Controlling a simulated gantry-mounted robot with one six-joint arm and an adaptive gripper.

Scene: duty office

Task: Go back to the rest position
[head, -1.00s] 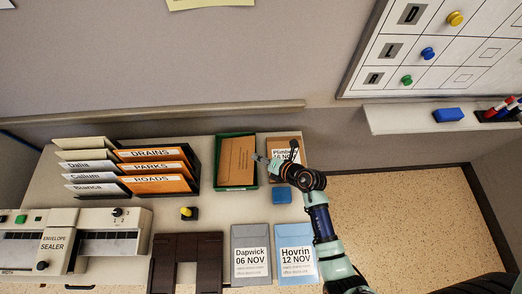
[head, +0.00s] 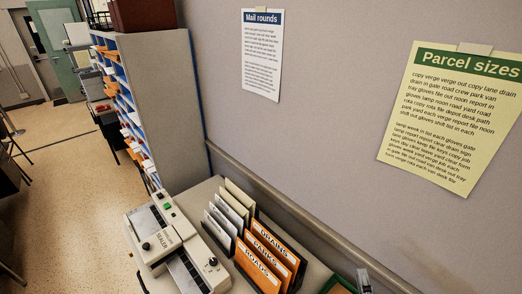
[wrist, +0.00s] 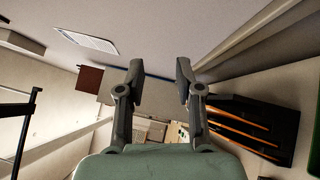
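My gripper (wrist: 158,72) is open in the wrist view, with two dark fingers apart and nothing between them. It points across the room at a level angle, clear of the table things. In the head view a small part of my gripper (head: 363,281) shows at the bottom edge, by the green tray (head: 339,286). The rest of my arm is out of that view.
A black rack of orange folders (head: 262,262) and paler folders stands beside the envelope sealer (head: 162,238). The rack (wrist: 270,112) shows right of my fingers in the wrist view. A wall with a ledge (head: 290,212) runs behind. A pigeonhole cabinet (head: 150,80) stands beyond the table.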

